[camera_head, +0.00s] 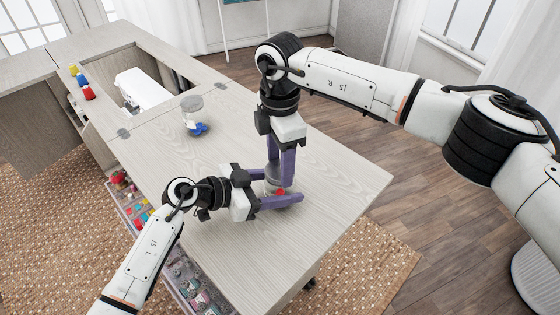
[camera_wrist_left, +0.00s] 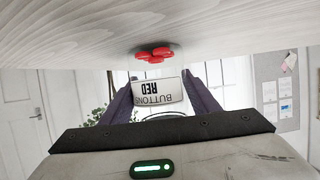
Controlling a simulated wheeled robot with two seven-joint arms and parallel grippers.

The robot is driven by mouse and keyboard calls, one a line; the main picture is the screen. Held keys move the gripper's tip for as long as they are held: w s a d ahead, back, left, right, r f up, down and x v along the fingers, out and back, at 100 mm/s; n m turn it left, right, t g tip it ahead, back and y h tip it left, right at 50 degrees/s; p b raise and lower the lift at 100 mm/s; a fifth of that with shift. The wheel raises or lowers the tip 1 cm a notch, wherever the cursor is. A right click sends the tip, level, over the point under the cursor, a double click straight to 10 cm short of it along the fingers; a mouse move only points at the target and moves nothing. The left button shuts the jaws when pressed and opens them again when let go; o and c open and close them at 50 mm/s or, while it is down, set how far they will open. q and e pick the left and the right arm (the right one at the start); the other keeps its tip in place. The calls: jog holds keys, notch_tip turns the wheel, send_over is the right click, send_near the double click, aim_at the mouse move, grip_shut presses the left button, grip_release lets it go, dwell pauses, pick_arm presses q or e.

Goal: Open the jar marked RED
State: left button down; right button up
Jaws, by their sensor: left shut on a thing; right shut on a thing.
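The jar marked RED (camera_head: 268,186) is a small clear jar on the table, with red buttons inside. Its label (camera_wrist_left: 157,90), reading BUTTONS RED, appears upside down in the left wrist view, with the red buttons (camera_wrist_left: 154,54) above it. My left gripper (camera_head: 282,189) reaches in level from the left, its purple fingers shut on the jar body, one on each side. My right gripper (camera_head: 281,178) points straight down, its purple fingers shut on the top of the jar. The lid is hidden by the fingers, so I cannot tell whether it has turned.
Another clear jar (camera_head: 192,105) stands farther back on the table (camera_head: 335,180), with a blue object (camera_head: 198,129) at its base. A white sewing machine (camera_head: 143,89) sits in the cabinet opening. Coloured spools (camera_head: 88,92) stand at the left. An open drawer (camera_head: 178,262) holds small items.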

jog(key=n, duration=2.8)
jog(key=shift+r, duration=0.1)
jog(key=n, duration=1.5)
jog(key=shift+n, duration=0.3)
jog(key=n, duration=0.6)
jog(key=shift+r, duration=0.3)
jog(key=shift+r, duration=0.85)
